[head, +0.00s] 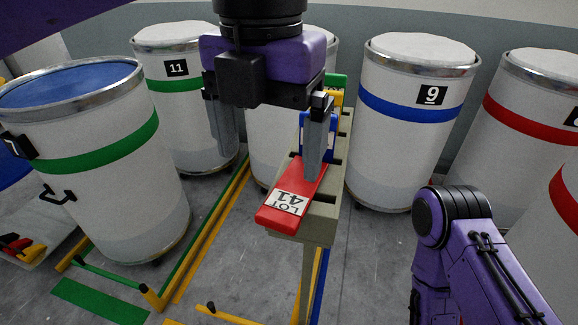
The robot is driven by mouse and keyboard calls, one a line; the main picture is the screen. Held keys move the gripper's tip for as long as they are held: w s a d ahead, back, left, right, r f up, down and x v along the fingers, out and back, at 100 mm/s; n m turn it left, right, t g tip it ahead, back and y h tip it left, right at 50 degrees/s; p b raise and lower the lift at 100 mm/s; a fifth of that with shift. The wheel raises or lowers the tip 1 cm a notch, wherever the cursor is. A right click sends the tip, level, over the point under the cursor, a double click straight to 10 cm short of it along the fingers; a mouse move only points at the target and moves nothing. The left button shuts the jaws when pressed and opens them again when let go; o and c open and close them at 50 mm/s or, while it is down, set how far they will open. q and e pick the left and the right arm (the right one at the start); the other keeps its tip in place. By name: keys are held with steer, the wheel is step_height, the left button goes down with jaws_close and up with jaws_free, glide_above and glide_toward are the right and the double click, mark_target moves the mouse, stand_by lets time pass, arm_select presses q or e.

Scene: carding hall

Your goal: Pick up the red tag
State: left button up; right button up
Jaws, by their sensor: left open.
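The red tag (263,217) lies at the near end of a narrow beige rack (319,224). It has a white label with upside-down lettering that seems to read LOT 41. My left gripper (270,165) hangs above and behind the tag's near end, with its fingers wide apart and nothing between them. Its right finger covers part of the tag's far portion in the picture; I cannot tell whether they touch. My right gripper is out of view; only a purple part of my right arm shows at lower right.
Blue (331,135), yellow (337,98) and green (336,80) tags sit farther back on the rack. Large white drums stand around, including green-banded 11 (183,110), blue-banded 9 (405,140) and an open one (105,185) at left. Coloured frames lie on the floor.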

arm_select(q)
glide_above(275, 220)
step_height(275, 220, down, 5)
step_height(275, 220, down, 5)
steer(key=shift+f, duration=0.1)
steer(key=c, duration=1.2)
steer(key=shift+c, duration=0.2)
steer(key=shift+r, duration=0.2)
